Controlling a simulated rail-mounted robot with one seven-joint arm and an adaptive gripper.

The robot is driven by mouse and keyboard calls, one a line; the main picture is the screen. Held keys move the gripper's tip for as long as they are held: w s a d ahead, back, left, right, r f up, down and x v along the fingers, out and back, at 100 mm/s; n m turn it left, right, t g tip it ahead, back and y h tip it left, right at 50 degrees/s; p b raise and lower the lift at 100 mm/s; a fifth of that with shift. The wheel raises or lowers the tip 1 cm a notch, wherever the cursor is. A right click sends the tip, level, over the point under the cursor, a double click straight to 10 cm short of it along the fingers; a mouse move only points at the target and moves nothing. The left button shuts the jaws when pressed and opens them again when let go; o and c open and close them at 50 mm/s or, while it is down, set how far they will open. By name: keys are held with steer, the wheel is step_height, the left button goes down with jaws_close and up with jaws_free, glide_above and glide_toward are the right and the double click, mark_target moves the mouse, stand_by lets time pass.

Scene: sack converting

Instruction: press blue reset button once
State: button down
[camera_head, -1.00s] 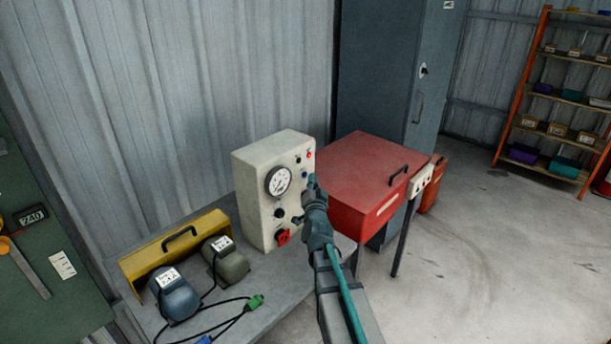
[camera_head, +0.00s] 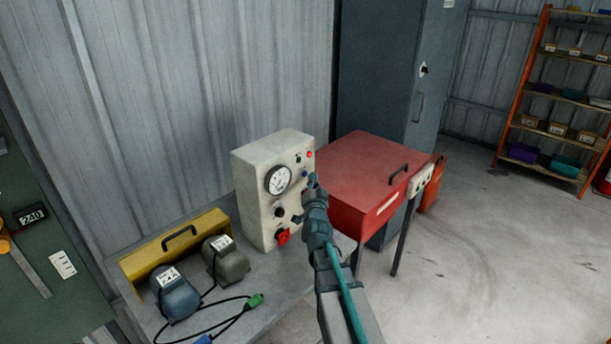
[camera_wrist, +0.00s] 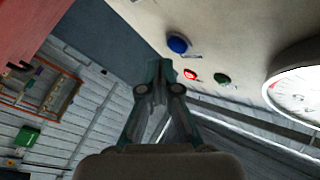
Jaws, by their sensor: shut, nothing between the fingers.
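The blue reset button (camera_wrist: 177,44) is a round blue cap on the pale face of the control box (camera_head: 254,190). In the head view a small part of the blue button (camera_head: 305,173) shows just above my gripper. My gripper (camera_head: 312,180) is shut and empty, in front of the box's right side. In the wrist view the shut fingertips (camera_wrist: 160,64) point toward the panel, just below and left of the blue button. A gap seems to remain between them, but its depth is hard to judge.
A lit red lamp (camera_wrist: 190,74) and a green button (camera_wrist: 221,79) sit near the blue one. A pressure gauge (camera_head: 278,180) and a red switch (camera_head: 283,236) are on the same face. A red cabinet (camera_head: 365,175) stands close on the right.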

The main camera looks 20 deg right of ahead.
steer(key=shift+w+a, duration=0.15)
steer(key=shift+w, duration=0.25)
steer(key=shift+w+a+p, duration=0.2)
steer(key=shift+w+p, duration=0.2)
steer(key=shift+p, duration=0.05)
stand_by(0.8)
steer(key=shift+s, duration=0.1)
steer(key=shift+s+d+b, duration=0.35)
steer(key=shift+s+b, duration=0.35)
steer(key=shift+b, duration=0.15)
steer(key=shift+s+d+b, duration=0.35)
steer(key=shift+s+b, duration=0.4)
steer(key=shift+b, duration=0.1)
steer(key=shift+s+d+b, duration=0.35)
steer(key=shift+s+b, duration=0.45)
steer(key=shift+s+d+b, duration=0.35)
steer(key=shift+s+b, duration=0.4)
steer(key=shift+b, duration=0.1)
